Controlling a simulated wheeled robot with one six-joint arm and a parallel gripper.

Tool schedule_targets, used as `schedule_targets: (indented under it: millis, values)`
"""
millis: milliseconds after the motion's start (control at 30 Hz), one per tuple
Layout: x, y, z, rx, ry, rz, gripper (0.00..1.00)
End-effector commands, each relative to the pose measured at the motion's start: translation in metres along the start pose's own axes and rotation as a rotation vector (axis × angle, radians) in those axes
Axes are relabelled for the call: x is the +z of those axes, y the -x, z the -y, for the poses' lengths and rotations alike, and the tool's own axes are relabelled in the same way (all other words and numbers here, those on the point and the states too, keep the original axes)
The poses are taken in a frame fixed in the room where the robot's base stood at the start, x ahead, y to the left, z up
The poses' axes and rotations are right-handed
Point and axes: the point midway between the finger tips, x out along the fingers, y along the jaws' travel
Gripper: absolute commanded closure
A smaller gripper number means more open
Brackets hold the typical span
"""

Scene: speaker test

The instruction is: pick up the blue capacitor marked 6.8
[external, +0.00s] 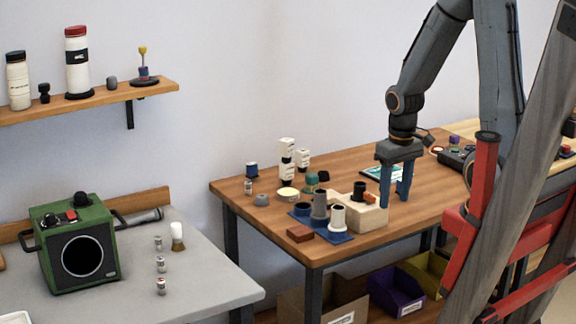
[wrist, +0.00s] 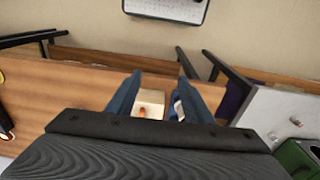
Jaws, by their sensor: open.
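A small dark blue cylinder (external: 251,170) with a pale lower part stands at the back left of the wooden table (external: 330,253) in the external view. It looks like a capacitor, but I cannot read 6.8 or any other mark on it. The gripper also shows in the wrist view (wrist: 160,80), with a pale wooden block (wrist: 150,97) seen between the fingers.
A blue mat (external: 335,238) with several grey, white and dark cylinders lies left of the gripper. White labelled jars (external: 287,172) stand at the table's back. A green speaker (external: 78,245) stands on the grey bench (external: 195,280) at left. My arm crosses the right side.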

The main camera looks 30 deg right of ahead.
Motion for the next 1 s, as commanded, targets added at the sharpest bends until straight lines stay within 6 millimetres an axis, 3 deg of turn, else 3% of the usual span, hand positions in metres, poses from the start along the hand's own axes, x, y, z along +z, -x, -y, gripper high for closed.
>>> schedule_targets:
  millis: [433,800,1000]
  values:
    - [-0.001,0.005,0.0,0.0,0.0,-0.002,0.5]
    - [-0.004,0.05,0.0,0.0,0.0,-0.005,0.5]
    - [-0.043,0.05,0.002,0.0,0.006,-0.018,0.5]
